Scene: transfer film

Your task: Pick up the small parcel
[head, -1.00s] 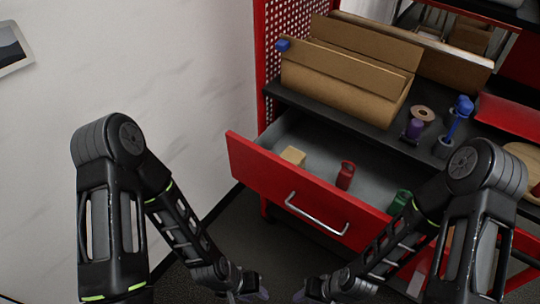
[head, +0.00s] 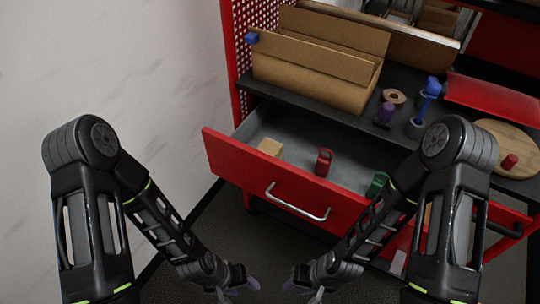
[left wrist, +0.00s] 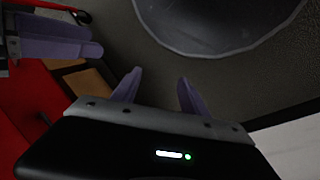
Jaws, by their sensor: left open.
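The small parcel, a tan box (head: 270,147), lies in the open red drawer (head: 250,185), near its left end. My left gripper (head: 240,290) is open and empty, low in front of the drawer and well apart from the parcel. Its two purple fingers stand apart in the left wrist view (left wrist: 162,92), with nothing between them. My right gripper (head: 302,288) is beside it on the right, low in the head view, and looks open and empty. Its purple fingers also show at the upper left of the left wrist view (left wrist: 60,42).
The drawer also holds a red item (head: 324,162) and a green item (head: 377,184). Above it, a dark shelf (head: 350,127) carries an open cardboard box (head: 310,80), a tape roll (head: 394,96), and purple and blue items. A white wall (head: 110,60) stands at left.

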